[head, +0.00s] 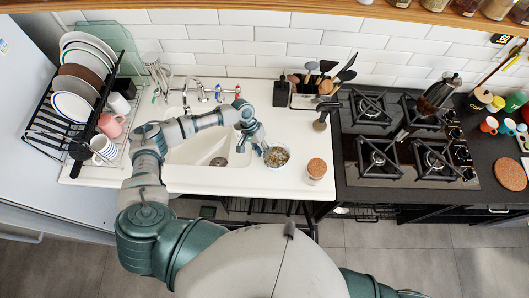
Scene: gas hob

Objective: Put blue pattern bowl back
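The blue pattern bowl (268,163) stands on the white counter to the right of the sink. It is a small pale bowl with bluish marks, filled with brownish food. My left gripper (261,148) is at the bowl's left rim, with its fingers pointing down towards it. The fingers are too small to tell whether they are open, shut or holding the rim. My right arm shows only at the bottom edge, and its gripper is out of the picture.
A jar with a cork lid (316,169) stands just right of the bowl. The sink (205,150) lies under my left arm. A dish rack (50,125) with plates and mugs is at the left. A gas hob (400,140) is at the right.

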